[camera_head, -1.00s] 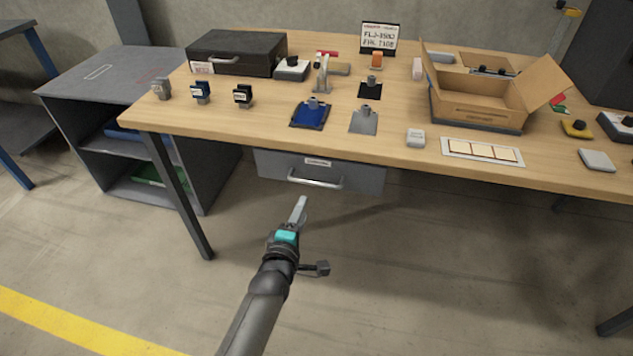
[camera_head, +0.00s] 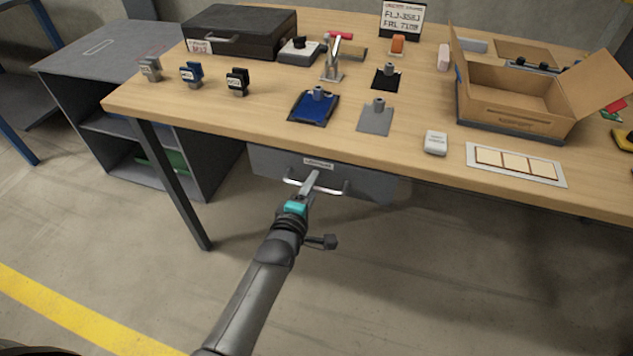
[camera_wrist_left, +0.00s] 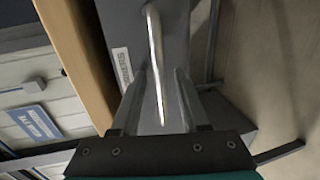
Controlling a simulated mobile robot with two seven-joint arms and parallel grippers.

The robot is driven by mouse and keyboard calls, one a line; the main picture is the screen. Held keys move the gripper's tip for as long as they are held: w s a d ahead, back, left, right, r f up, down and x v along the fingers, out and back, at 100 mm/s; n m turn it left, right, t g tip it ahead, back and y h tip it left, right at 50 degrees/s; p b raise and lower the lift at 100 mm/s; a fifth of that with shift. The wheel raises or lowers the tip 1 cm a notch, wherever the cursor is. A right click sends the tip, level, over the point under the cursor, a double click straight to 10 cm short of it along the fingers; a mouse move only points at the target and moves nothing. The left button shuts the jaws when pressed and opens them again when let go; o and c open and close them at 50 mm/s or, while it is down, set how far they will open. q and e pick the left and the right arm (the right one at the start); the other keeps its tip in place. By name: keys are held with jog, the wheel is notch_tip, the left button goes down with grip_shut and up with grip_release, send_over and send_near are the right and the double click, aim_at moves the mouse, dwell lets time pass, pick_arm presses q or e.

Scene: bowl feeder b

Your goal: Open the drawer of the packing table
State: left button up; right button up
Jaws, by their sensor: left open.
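The grey drawer (camera_head: 368,183) hangs under the front edge of the packing table (camera_head: 230,120) and is shut. It has a label and a silver bar handle (camera_head: 333,192) on its front. My left gripper (camera_head: 312,182) is at the handle and hides its middle in the head view. In the left wrist view, the handle (camera_wrist_left: 155,50) runs between the two open fingers of my left gripper (camera_wrist_left: 160,90). I cannot tell whether a finger touches the bar. My right gripper is not in view.
A table leg (camera_head: 180,190) and a grey shelf unit (camera_head: 85,75) stand left of the drawer. On the table are a black case (camera_head: 240,32), an open cardboard box (camera_head: 515,110), small stamps and a white card strip (camera_head: 515,165). The floor before the drawer is clear.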

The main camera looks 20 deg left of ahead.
pick_arm(q)
jog(key=shift+w, duration=0.1)
grip_shut()
dwell(0.4)
dwell(1.1)
